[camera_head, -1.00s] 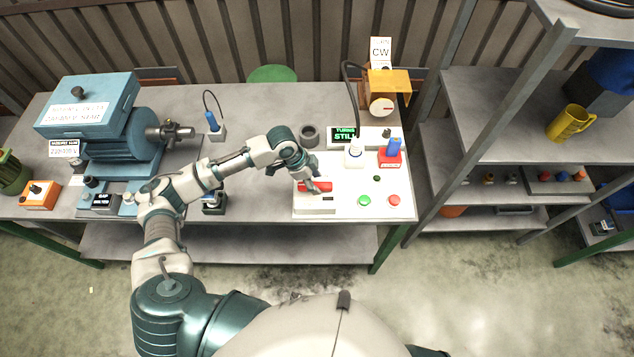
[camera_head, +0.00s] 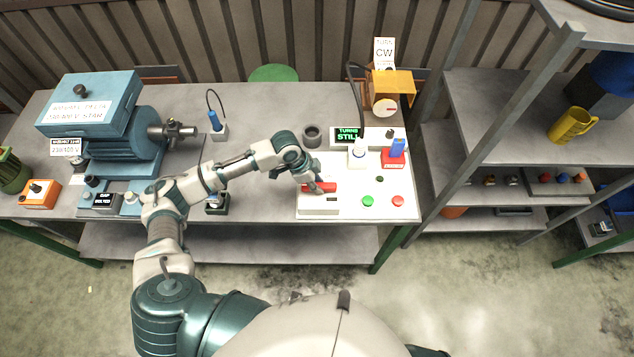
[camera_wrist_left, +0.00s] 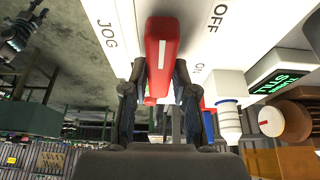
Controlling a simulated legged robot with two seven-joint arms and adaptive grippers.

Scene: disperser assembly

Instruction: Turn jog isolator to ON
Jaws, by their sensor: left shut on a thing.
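The jog isolator has a red handle (camera_head: 325,188) with a white line, on the white panel at the front of the bench. In the left wrist view the red handle (camera_wrist_left: 162,45) stands between my two fingers. The white plate (camera_wrist_left: 120,20) behind it carries "JOG" on one side, "OFF" and a partly hidden "ON" on the other. My left gripper (camera_head: 314,187) is shut on the handle; it also shows in the left wrist view (camera_wrist_left: 160,88). In the head view the handle lies roughly left to right, partly covered by the gripper. My right gripper is out of view.
Green (camera_head: 368,201) and red (camera_head: 398,201) buttons sit right of the handle. Behind are a white bottle (camera_head: 358,152), a red-based blue item (camera_head: 394,152) and a display (camera_head: 347,134) reading "TURNS STILL". A blue motor (camera_head: 122,140) stands left; shelves (camera_head: 500,120) stand right.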

